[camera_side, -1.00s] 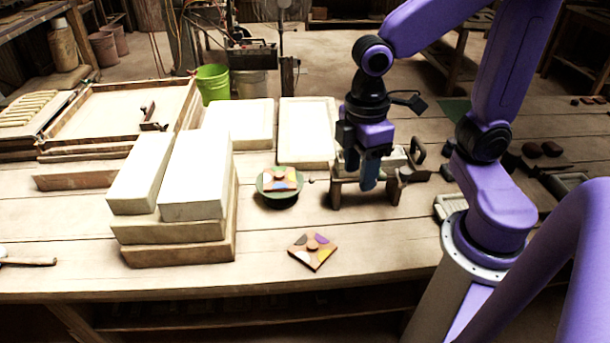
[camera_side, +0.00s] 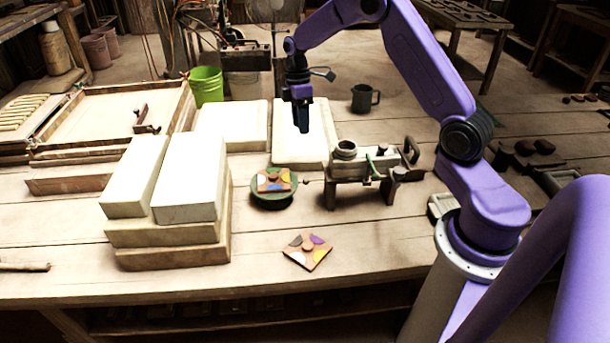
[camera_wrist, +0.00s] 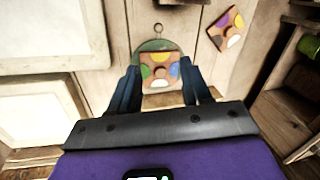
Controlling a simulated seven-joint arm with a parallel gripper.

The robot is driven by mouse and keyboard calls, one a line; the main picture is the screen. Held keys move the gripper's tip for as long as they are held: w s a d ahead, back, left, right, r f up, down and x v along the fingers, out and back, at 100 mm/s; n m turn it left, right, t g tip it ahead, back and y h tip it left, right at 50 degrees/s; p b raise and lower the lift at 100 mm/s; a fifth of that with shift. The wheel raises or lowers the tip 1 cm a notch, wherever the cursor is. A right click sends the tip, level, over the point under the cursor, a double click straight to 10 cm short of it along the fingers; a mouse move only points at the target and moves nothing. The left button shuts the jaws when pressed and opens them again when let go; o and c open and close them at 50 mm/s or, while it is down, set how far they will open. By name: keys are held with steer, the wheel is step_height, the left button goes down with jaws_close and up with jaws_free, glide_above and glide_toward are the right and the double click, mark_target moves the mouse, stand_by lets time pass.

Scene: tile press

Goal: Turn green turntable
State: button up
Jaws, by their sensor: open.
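The green turntable (camera_side: 273,201) stands on the table in the side view, right of the stacked white blocks. A square tile (camera_side: 274,180) with coloured patches and a small knob lies on top of it. In the wrist view the turntable's green rim (camera_wrist: 152,46) shows behind the tile (camera_wrist: 160,72), between my fingers in the picture. My gripper (camera_side: 304,130) is open and empty, raised above and behind the turntable, over a white slab. In the wrist view my gripper (camera_wrist: 160,90) has its fingers apart.
A second coloured tile (camera_side: 307,251) lies near the front edge. Stacked white blocks (camera_side: 190,180) stand left of the turntable. A small press on a wooden stand (camera_side: 362,168) is to its right, with a grey mug (camera_side: 365,98) behind. A white slab (camera_side: 290,150) lies behind.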

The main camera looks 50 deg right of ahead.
steer(key=s+f, duration=0.1)
steer(key=f, duration=0.4)
steer(key=a+f, duration=0.1)
steer(key=f, duration=0.5)
steer(key=s+f, duration=0.1)
steer(key=f, duration=0.5)
steer(key=shift+s+a+f, duration=0.15)
steer(key=shift+s+a, duration=0.1)
steer(key=shift+s, duration=0.05)
jaws_close()
